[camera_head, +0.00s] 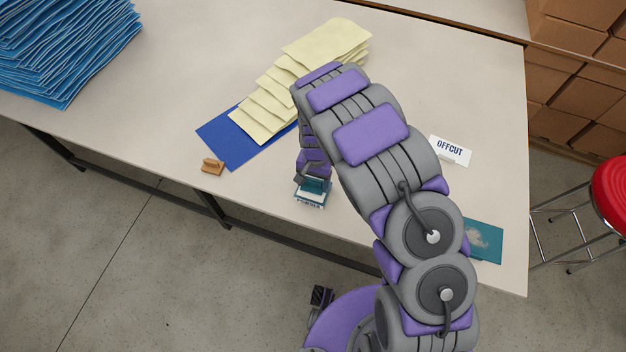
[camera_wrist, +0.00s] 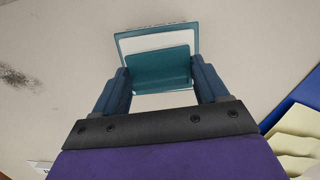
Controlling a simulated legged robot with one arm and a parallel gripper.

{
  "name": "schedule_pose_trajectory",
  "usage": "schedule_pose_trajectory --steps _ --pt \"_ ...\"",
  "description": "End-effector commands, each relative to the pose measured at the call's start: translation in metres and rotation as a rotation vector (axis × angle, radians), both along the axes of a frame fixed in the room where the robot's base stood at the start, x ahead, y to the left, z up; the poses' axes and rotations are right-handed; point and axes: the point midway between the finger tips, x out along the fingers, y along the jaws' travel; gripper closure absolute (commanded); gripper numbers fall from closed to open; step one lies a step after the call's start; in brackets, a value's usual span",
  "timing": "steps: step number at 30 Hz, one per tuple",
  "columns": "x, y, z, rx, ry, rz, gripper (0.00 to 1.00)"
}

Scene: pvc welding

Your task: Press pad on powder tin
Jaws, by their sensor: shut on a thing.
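My gripper (camera_head: 313,182) is shut on a teal pad, low over the front middle of the table. In the wrist view, the teal pad (camera_wrist: 160,70) sits between the two fingers (camera_wrist: 160,88). Just beyond and under it is a shallow teal-rimmed container with a white inside, which looks like the powder tin (camera_wrist: 155,40). Small dark lettering runs along its far edge. In the head view, the tin (camera_head: 309,204) shows partly below the gripper. The pad overlaps the tin in both views; I cannot tell whether they touch.
A blue sheet (camera_head: 225,138) with overlapping yellow sheets (camera_head: 265,110) lies left of my arm. A small wooden block (camera_head: 213,166) stands near the front edge. A teal sheet with a pale patch (camera_head: 484,241) and an OFFCUT sign (camera_head: 450,150) are right. Blue sheets (camera_head: 65,45) are stacked far left.

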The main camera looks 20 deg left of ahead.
Motion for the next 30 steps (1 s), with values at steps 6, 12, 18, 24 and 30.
schedule_pose_trajectory --steps 6,12,18,24,30 --pt "-0.001 -0.001 0.003 -0.002 0.002 0.000 0.51" --pt "-0.001 0.000 0.017 -0.001 -0.001 0.001 0.51" --pt "0.000 0.000 0.033 0.000 -0.002 0.001 0.51" --pt "0.000 0.000 0.047 0.000 -0.002 0.001 0.51" --pt "-0.001 0.000 0.061 0.000 0.000 0.000 0.51"
